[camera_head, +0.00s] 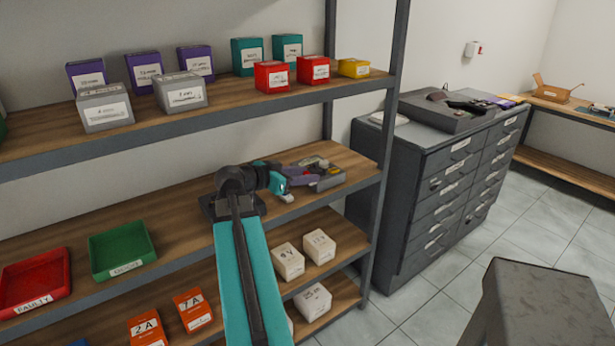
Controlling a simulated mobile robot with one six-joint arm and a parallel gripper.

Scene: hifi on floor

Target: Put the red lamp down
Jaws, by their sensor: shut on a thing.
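My gripper (326,178) is at the end of my teal and grey arm, low over the right end of the middle shelf (180,213). It is small in the view and partly covered by my own wrist. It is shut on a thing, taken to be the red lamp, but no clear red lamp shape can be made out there. I cannot tell whether the held thing touches the shelf board.
A green tray (122,250) and a red tray (35,280) stand left on the middle shelf, with bare wood between green tray and arm. Boxes line the upper shelf (230,107). White boxes (288,261) sit below. A shelf post (385,150) and grey drawer cabinet (430,190) stand right.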

